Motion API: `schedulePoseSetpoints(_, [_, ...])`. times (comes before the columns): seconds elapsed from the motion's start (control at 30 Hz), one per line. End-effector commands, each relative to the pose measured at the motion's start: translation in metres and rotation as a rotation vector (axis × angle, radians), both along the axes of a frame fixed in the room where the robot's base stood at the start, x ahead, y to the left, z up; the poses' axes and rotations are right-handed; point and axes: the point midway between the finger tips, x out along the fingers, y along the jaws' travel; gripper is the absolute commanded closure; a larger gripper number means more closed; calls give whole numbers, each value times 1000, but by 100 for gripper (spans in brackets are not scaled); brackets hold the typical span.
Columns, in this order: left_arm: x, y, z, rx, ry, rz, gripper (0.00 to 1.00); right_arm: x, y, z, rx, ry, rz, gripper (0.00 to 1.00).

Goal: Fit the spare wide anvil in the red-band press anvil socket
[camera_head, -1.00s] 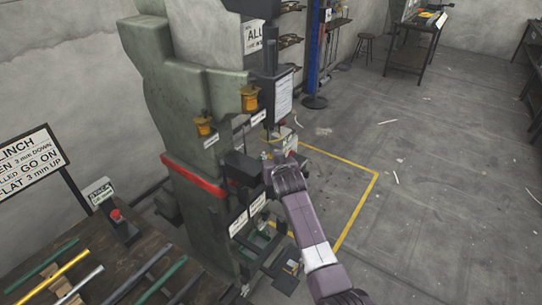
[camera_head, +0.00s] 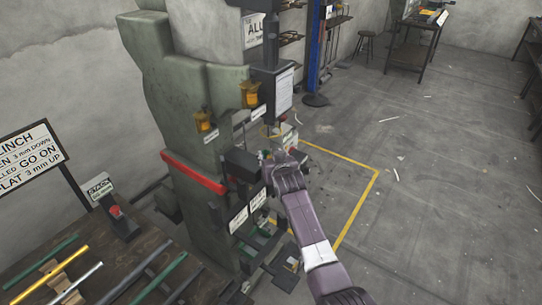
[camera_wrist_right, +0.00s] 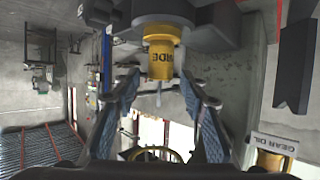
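The press with the red band (camera_head: 195,173) stands left of centre in the head view. My right gripper (camera_head: 272,157) is at its dark front arm (camera_head: 241,165), so the socket and anvil are hidden there. In the right wrist view, a yellow cylindrical anvil (camera_wrist_right: 160,58) with partly visible lettering, "IDE", meets a dark round holder (camera_wrist_right: 165,22) at the top of the picture. A thin pin (camera_wrist_right: 158,98) points from it towards my gripper. The fingers of my right gripper (camera_wrist_right: 160,82) are spread to both sides, apart from the pin. My left gripper is out of view.
A dark bench (camera_head: 105,265) with several coloured rods is at lower left, beside a post with a red button (camera_head: 115,211). Amber cups (camera_head: 250,94) sit on the press.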

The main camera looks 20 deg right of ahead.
Motion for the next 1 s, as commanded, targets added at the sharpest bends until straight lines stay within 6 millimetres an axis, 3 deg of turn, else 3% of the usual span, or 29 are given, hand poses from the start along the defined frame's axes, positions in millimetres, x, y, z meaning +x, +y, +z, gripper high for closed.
schedulePoseSetpoints(0.37, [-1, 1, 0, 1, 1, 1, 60, -10, 1, 1, 0, 4, 0, 61])
schedulePoseSetpoints(1.0, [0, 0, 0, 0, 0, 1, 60, -96, 10, 38, 1, 1, 0, 61])
